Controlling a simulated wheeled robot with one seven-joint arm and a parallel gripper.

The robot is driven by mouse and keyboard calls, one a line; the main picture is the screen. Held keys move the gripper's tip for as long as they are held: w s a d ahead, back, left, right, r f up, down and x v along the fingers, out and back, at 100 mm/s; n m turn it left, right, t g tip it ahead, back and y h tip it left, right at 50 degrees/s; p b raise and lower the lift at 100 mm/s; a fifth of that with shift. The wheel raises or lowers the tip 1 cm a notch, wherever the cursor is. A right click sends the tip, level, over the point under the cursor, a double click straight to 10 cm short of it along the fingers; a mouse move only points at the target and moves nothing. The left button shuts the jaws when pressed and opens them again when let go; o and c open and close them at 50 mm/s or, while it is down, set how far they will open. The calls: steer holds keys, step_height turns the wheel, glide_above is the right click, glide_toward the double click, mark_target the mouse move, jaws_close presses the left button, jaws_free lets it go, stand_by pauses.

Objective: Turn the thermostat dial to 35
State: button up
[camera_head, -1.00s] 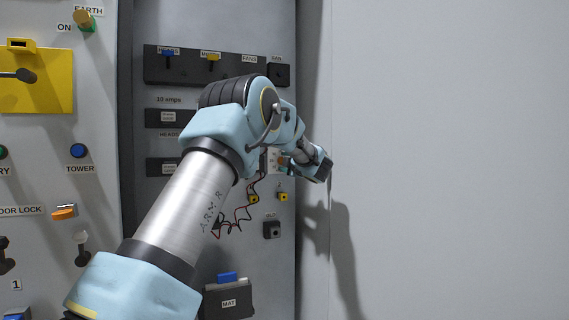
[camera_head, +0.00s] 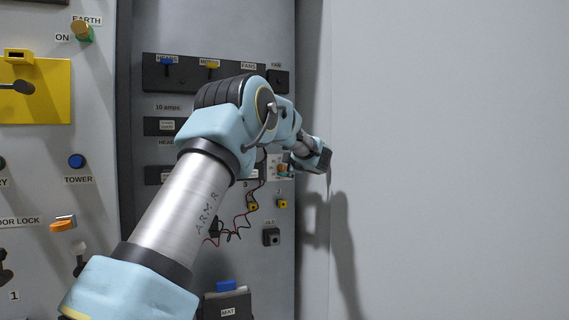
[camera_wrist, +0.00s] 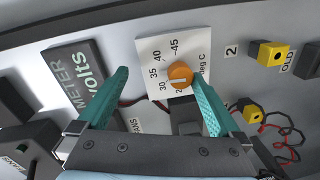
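The thermostat dial (camera_wrist: 181,76) is a round orange knob on a white plate (camera_wrist: 146,50) in the wrist view. The plate is marked 30, 35, 40, 45 and "deg C". Where the knob points cannot be read. My gripper (camera_wrist: 160,76) is open, with its two teal fingers spread. The right finger overlaps the knob's right edge in the picture; whether it touches cannot be told. The left finger stands clear to the left, with a gap to the knob. In the head view, the dial (camera_head: 281,168) shows small and orange beside my gripper (camera_head: 290,166).
A "METER volts" block (camera_wrist: 78,72) lies left of the plate. Yellow sockets (camera_wrist: 268,54) and red and black wires (camera_wrist: 283,138) are at right. In the head view, a dark switch strip (camera_head: 190,75) is above and a bare wall (camera_head: 440,150) is close on the right.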

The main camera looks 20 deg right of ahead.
step_height(320, 180, up, 8)
steer(key=t, duration=0.1)
steer(key=shift+n+y, duration=0.3)
steer(key=shift+a, duration=0.1)
step_height(320, 180, down, 6)
steer(key=g, duration=0.1)
steer(key=s+d+f+b, duration=0.1)
steer(key=s+b, duration=0.2)
steer(key=s, duration=0.9)
steer(key=shift+s+d+f, duration=0.2)
steer(key=shift+s+d, duration=0.1)
steer(key=shift+s, duration=0.05)
